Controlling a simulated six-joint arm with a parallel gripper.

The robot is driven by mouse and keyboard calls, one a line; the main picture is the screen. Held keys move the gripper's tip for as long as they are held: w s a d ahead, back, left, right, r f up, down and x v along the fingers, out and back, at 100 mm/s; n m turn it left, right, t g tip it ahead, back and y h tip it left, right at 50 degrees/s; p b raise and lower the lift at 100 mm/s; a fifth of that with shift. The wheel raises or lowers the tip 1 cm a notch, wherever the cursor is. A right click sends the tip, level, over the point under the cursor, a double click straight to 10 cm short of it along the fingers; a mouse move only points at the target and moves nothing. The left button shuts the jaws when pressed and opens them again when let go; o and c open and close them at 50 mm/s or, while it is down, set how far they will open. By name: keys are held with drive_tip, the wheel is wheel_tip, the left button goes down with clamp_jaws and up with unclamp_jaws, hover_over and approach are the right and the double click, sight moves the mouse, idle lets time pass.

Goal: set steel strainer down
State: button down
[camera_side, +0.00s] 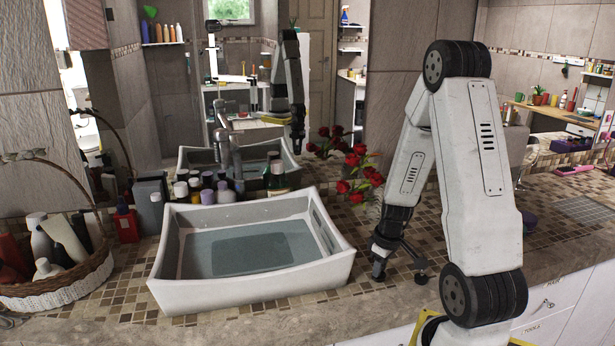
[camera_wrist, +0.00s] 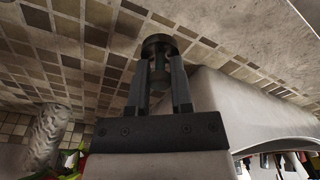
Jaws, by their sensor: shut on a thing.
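The steel strainer (camera_side: 421,278) looks like a small dark round piece, low at the counter's front, right of the white sink (camera_side: 250,291). My gripper (camera_side: 413,262) points down and is shut on it. In the wrist view the strainer (camera_wrist: 160,42) sits at the tips of my gripper's two dark fingers (camera_wrist: 159,78), which stand a little apart around it. Brown and beige tiles lie behind it there, and the pale sink side (camera_wrist: 235,105) is to the right. I cannot tell whether the strainer touches the counter.
The sink holds water. Red flowers (camera_side: 362,172) stand behind my gripper. Several bottles (camera_side: 208,190) line the sink's back, and a basket of bottles (camera_side: 75,280) is at the left.

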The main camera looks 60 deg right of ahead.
sight(383, 277)
drive_tip(key=shift+f, duration=1.15)
drive_tip(key=shift+f, duration=0.1)
drive_tip(key=c, duration=0.5)
unclamp_jaws()
drive_tip(key=shift+s+a+r, duration=0.1)
drive_tip(key=shift+s+r, duration=0.15)
drive_tip(key=shift+r, duration=1.8)
drive_tip(key=shift+s+a+r, duration=0.1)
drive_tip(key=shift+s+r, duration=0.1)
drive_tip(key=shift+r, duration=1.8)
drive_tip(key=shift+s+r, duration=0.25)
drive_tip(key=shift+r, duration=1.8)
